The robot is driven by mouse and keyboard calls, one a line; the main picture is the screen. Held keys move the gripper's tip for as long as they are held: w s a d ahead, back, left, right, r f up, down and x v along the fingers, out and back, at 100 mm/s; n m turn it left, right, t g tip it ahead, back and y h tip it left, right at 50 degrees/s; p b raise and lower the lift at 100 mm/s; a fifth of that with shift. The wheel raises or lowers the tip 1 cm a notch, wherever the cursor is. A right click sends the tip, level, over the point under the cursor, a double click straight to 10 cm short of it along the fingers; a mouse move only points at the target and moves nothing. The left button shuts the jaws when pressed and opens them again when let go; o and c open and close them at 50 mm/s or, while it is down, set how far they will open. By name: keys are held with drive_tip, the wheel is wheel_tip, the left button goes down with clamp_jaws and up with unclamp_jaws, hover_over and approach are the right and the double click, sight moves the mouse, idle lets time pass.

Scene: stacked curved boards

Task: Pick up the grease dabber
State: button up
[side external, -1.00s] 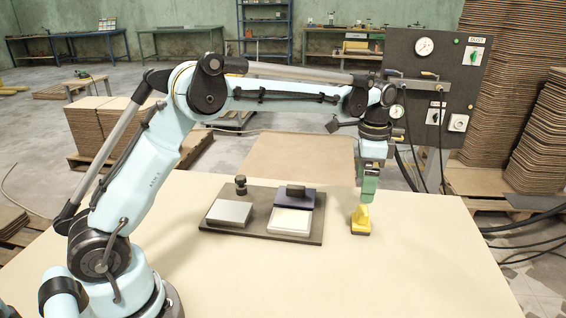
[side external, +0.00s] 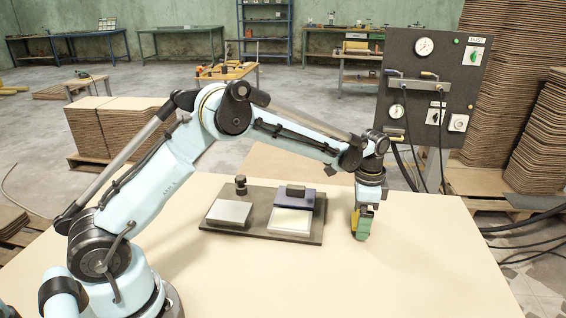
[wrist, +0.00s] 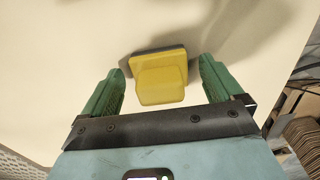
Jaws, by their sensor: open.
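The grease dabber is a small yellow block-shaped handle on a dark base. It stands on the cream table to the right of the dark tray. In the wrist view the dabber (wrist: 160,78) sits between the two green fingers of my gripper (wrist: 161,82), with a gap on each side. In the side view my gripper (side external: 362,226) is lowered around the dabber, and its green fingers hide most of it; a strip of yellow dabber (side external: 354,221) shows at the left. My gripper is open.
A dark tray (side external: 226,230) holds a grey metal block (side external: 229,213), a white pad (side external: 290,221) with a dark blue lid, and a black knob (side external: 240,185). The tabletop (side external: 400,280) in front and right is clear. A gauge panel (side external: 437,85) stands behind.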

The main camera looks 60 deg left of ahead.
drive_tip(key=shift+c, duration=0.4)
drive_tip(key=c, duration=1.1)
drive_tip(key=shift+r, duration=0.1)
drive_tip(key=shift+r, duration=0.6)
wheel_tip(320, 180, up, 3)
drive_tip(key=shift+f, duration=0.2)
drive_tip(key=s+d+r, duration=0.2)
drive_tip(key=d, duration=0.1)
drive_tip(key=s+d+r, duration=0.2)
drive_tip(key=d, duration=0.1)
drive_tip(key=s+d+r, duration=0.2)
drive_tip(key=d+r, duration=0.1)
drive_tip(key=shift+s+d, duration=0.3)
drive_tip(key=shift+s, duration=0.05)
